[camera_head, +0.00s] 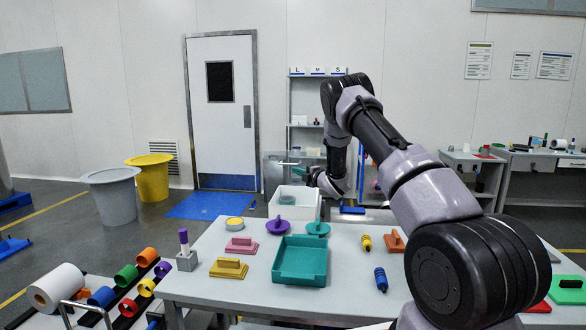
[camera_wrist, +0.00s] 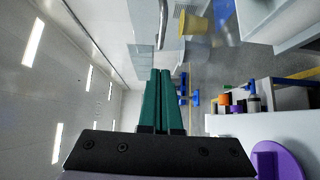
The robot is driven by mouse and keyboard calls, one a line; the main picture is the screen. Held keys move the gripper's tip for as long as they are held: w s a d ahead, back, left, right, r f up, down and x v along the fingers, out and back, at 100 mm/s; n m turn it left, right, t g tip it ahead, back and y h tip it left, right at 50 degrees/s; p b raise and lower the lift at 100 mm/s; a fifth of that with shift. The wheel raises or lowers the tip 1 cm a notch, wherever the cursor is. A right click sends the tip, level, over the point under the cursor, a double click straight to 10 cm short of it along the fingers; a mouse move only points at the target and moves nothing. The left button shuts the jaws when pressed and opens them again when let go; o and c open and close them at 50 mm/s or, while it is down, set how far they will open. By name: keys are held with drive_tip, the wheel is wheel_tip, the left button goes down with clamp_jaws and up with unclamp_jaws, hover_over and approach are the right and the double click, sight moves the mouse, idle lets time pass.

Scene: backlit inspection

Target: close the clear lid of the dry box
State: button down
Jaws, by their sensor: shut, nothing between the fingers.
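The dry box (camera_head: 297,205) is a white open-topped box at the far edge of the table. A clear panel (camera_head: 273,176), which looks like its lid, stands raised behind the box opening, with a pale bar along its upper part. My gripper (camera_head: 298,171) is above the box, in front of the raised panel, its fingers pointing left. In the wrist view my gripper's green fingers (camera_wrist: 157,72) are together with nothing between them. A see-through panel (camera_wrist: 172,52) and a grey bar (camera_wrist: 162,24) show beyond the fingertips. I cannot tell whether the fingers touch the panel.
On the table (camera_head: 215,280) are a teal tray (camera_head: 301,277), a purple disc-based piece (camera_head: 278,226), a teal one (camera_head: 318,229), a yellow block (camera_head: 228,267) and a pink block (camera_head: 241,246). A shelf rack stands behind. My arm crosses the right side.

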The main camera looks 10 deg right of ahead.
sight(288, 164)
drive_tip(key=w, duration=0.7)
drive_tip(key=shift+a, duration=0.3)
drive_tip(key=shift+w+f, duration=0.1)
drive_tip(key=shift+d, duration=0.1)
